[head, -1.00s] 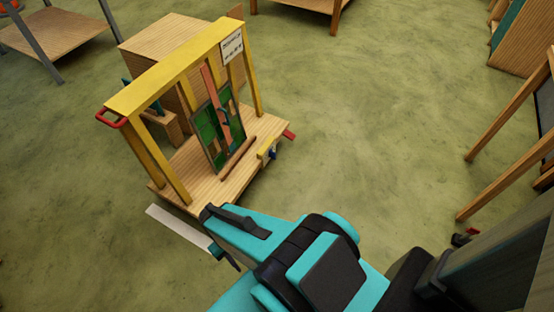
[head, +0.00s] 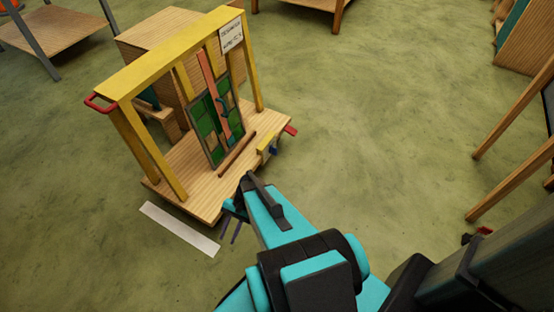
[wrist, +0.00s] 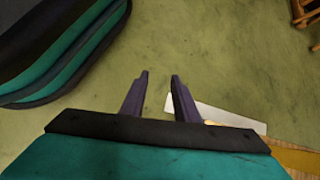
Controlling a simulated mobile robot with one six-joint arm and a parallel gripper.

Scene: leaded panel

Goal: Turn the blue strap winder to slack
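A small blue part (head: 272,150), which looks like the strap winder, sits at the front right edge of the wooden cart, beside a yellow block. It is too small to tell how it is turned. An orange-pink strap (head: 207,72) runs down over the green leaded panel (head: 211,122), which leans upright in the yellow frame. My gripper (head: 232,231) is in front of the cart, to the left of and nearer than the blue part. In the wrist view my gripper (wrist: 159,76) has its two dark fingers apart with nothing between them. The winder does not clearly show there.
The cart's wooden deck (head: 185,165) carries the yellow frame (head: 160,60) with a red handle (head: 100,103) and a sign (head: 231,36). A white strip (head: 180,229) lies on the floor before it. A wooden stand (head: 500,160) is at right. The floor between is clear.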

